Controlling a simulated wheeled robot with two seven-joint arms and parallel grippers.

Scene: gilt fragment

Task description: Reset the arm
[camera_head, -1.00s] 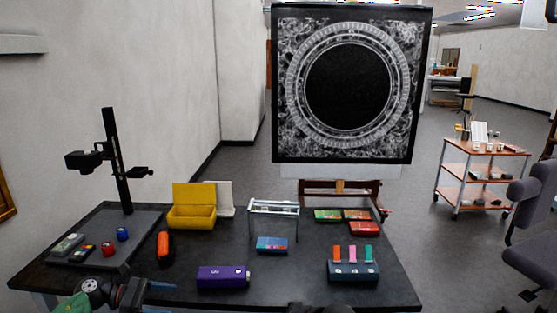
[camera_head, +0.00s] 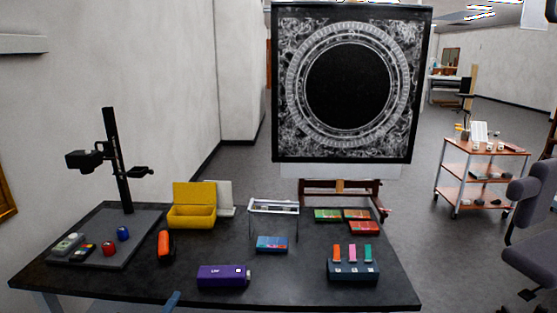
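Only a small blue-grey tip of what looks like my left gripper (camera_head: 172,301) shows at the bottom edge, in front of the table's near edge. The rest of that arm is out of view, and I cannot tell whether the gripper is open or shut. I see nothing held at the tip. My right gripper is not in view.
The black table (camera_head: 130,283) holds a purple box (camera_head: 222,276), an orange object (camera_head: 164,246), a yellow open box (camera_head: 192,210), a small wire-legged rack (camera_head: 273,207), a slotted block (camera_head: 352,271) with coloured tabs, and a camera stand (camera_head: 116,165). A framed picture (camera_head: 287,150) stands behind.

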